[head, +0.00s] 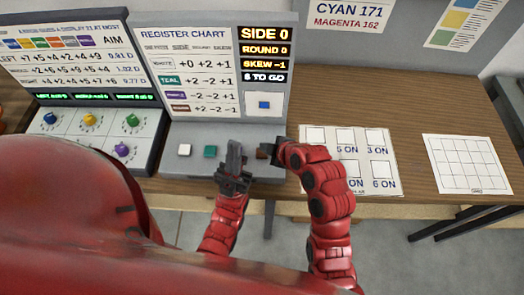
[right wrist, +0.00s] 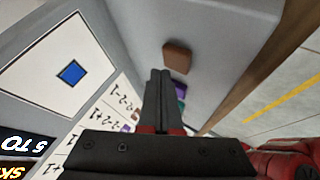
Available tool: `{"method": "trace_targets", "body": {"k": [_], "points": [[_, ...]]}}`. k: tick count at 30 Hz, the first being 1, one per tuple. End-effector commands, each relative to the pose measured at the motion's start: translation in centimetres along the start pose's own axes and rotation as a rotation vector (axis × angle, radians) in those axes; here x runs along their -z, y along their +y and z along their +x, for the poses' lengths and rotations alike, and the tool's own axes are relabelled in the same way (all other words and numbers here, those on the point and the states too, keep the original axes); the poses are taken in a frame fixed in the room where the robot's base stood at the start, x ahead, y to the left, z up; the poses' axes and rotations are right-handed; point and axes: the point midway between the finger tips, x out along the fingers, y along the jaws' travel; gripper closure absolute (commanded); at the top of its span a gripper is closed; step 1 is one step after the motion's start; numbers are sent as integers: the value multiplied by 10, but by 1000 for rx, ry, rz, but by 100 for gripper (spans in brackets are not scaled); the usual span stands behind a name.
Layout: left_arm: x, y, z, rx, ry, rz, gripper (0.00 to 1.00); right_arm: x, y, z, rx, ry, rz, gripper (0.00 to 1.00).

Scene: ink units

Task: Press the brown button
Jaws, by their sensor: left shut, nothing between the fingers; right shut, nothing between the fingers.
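The brown button (right wrist: 177,58) sits on the grey console ledge, clear in the right wrist view. In the head view the brown button (head: 262,153) is small and partly hidden by my right gripper. My right gripper (head: 273,150) is shut and empty. In the right wrist view its fingertips (right wrist: 160,72) lie just beside the brown button; I cannot tell whether they touch it. My left gripper (head: 235,148) is shut and empty over the ledge, left of the brown button. The register chart console (head: 170,134) carries these buttons.
A white button (head: 184,150) and a teal button (head: 210,152) sit left of my left gripper. A purple button (right wrist: 180,91) shows behind my right fingers. A knob panel (head: 87,153) stands left. A card (head: 347,140) and a grid sheet (head: 467,163) lie right.

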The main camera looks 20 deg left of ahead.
Motion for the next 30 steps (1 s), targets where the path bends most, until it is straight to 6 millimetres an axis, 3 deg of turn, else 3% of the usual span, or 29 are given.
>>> {"method": "trace_targets", "body": {"k": [15,30], "points": [[-3,1,-16,0,0,0,100,-4,-4,6,-3,1,-1,100],[-3,1,-16,0,0,0,100,-4,-4,6,-1,0,0,100]]}}
